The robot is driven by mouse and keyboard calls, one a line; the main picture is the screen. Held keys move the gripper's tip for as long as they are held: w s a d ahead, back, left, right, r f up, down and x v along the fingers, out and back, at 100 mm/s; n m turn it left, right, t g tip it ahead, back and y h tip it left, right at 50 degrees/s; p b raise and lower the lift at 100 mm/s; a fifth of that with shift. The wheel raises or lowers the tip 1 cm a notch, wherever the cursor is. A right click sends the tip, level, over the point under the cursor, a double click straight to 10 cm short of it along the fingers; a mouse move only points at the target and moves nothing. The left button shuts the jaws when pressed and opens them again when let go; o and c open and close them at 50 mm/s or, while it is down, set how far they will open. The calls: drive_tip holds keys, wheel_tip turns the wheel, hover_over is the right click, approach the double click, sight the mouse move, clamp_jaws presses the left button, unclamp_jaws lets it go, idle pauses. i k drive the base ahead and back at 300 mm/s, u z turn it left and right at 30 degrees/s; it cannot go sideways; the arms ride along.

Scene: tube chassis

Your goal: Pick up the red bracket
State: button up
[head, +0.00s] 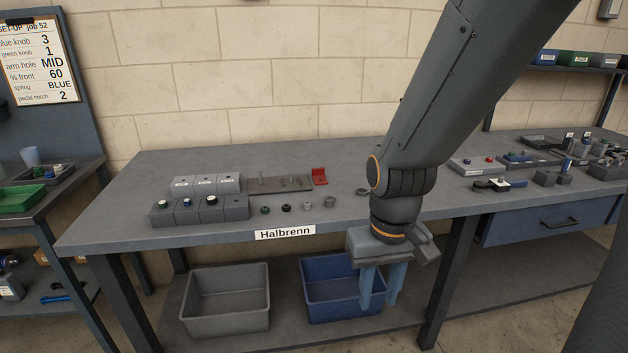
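The red bracket (319,177) stands on the grey workbench (140,202), toward its back, at the right end of a flat grey plate with upright pins (272,184). It looks like a small L shape with an upright part. My gripper (379,303) hangs down in front of the bench's front edge, to the right of the bracket and nearer to me. Its two bluish fingers are apart, with a gap between them, and I see nothing held. The gripper is well apart from the bracket.
A grey bin (227,298) and a blue bin (335,285) sit on the lower shelf. My arm covers part of the bench's right side.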

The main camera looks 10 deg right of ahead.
sight(318, 175)
drive_tip(key=u, duration=0.05)
drive_tip(key=i, duration=1.25)
drive_tip(key=z, duration=0.05)
